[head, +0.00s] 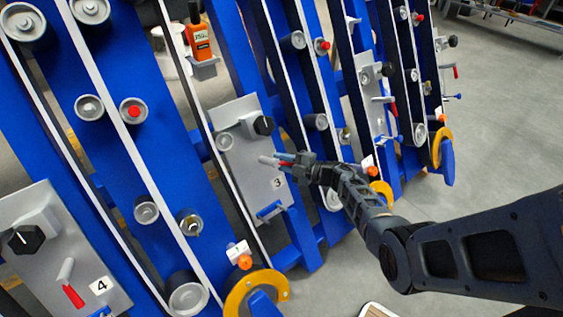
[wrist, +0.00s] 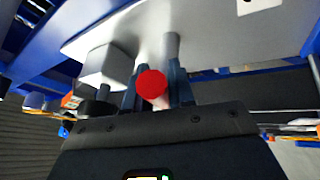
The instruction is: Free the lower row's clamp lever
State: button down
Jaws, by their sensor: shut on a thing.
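The clamp lever (head: 268,160), grey with a red tip, sticks out from the grey plate marked 3 (head: 248,165) in the head view. My gripper (head: 288,165) is at the lever and shut on it. In the wrist view the lever's round red end (wrist: 152,84) shows between the two dark fingers of my gripper (wrist: 157,78). The grey shaft behind it runs toward the plate (wrist: 210,35). The exact finger contact is partly hidden by the red end.
An orange meter (head: 198,40) stands above. Grey floor at right is open.

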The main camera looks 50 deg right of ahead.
jog(key=shift+n+y, duration=0.3)
jog(key=shift+n, duration=0.3)
jog(key=c, duration=1.1)
grip_release()
jog(key=shift+r, duration=0.1)
jog(key=shift+o, duration=0.2)
jog(key=p+v, duration=0.2)
jog(key=v, duration=0.5)
jog(key=shift+s, duration=0.35)
jog(key=shift+r, duration=0.1)
